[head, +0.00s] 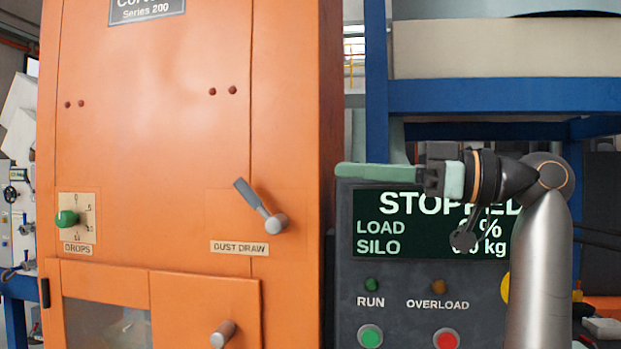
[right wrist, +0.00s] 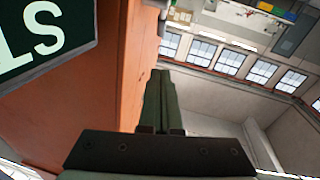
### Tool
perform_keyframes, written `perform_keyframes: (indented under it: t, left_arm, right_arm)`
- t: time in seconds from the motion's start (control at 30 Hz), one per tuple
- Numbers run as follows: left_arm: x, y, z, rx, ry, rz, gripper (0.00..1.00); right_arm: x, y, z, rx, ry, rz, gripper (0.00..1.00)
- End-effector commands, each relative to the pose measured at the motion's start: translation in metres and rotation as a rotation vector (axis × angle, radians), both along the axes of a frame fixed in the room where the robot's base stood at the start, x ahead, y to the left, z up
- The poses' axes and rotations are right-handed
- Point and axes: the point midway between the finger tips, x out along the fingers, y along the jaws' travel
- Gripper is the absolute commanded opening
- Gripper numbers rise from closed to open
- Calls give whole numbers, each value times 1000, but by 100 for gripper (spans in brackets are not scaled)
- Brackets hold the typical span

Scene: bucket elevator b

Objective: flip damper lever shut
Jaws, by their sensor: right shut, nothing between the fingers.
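A grey lever (head: 257,203) is on the orange cabinet (head: 165,140), above and right of the "DUST DRAW" label (head: 239,248). It tilts up and to the left from its round pivot. It is the only lever of this kind I see, though no label reads "damper". My right gripper (head: 342,172) is shut and empty, its green fingers pointing left near the cabinet's right edge. It appears up and to the right of the lever, apart from it. The shut fingers also show in the right wrist view (right wrist: 160,88). My left gripper is not in view.
A green knob (head: 67,218) marked "DROPS" is on the cabinet's left. A lower door (head: 180,310) has a window and a grey handle (head: 223,334). Behind my right arm, a dark panel reads "STOPPED" (head: 390,203), with green (head: 370,336) and red (head: 446,339) buttons below.

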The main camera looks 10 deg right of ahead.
Motion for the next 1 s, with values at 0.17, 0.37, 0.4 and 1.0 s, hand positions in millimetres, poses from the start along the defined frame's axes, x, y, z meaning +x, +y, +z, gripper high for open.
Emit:
perform_keyframes:
  t: [0.17, 0.37, 0.4, 1.0]
  left_arm:
    - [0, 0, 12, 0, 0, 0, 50]
    - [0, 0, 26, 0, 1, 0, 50]
    - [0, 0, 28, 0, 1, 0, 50]
    - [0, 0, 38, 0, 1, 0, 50]
  right_arm:
    - [13, 29, 5, -1, 2, 6, 0]
    - [32, 68, 8, 0, 3, 5, 0]
    - [36, 76, 9, 0, 3, 5, 0]
    - [57, 108, -21, 0, 0, -1, 0]
